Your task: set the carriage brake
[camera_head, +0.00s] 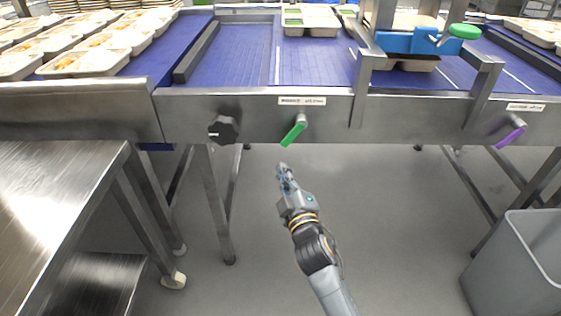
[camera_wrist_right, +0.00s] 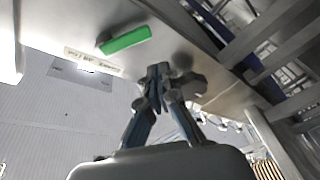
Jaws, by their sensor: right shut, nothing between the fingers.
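A green lever handle (camera_head: 293,133) sticks out from the steel front panel of the conveyor, slanting down to the left, below a small white label. The green handle also shows in the right wrist view (camera_wrist_right: 125,40), beside its label (camera_wrist_right: 92,61). A purple lever (camera_head: 510,137) sits further right on the same front, under another label. I cannot read which lever is the carriage brake. My right gripper (camera_head: 282,167) is shut and empty, just below the green lever and apart from it. In the wrist view its fingertips (camera_wrist_right: 168,72) meet. My left gripper is not in view.
A black knob (camera_head: 223,129) is left of the green lever. A blue carriage (camera_head: 412,41) with a green knob stands over the belt. A steel table (camera_head: 60,190) is at left, a grey bin (camera_head: 515,265) at lower right. The floor between is clear.

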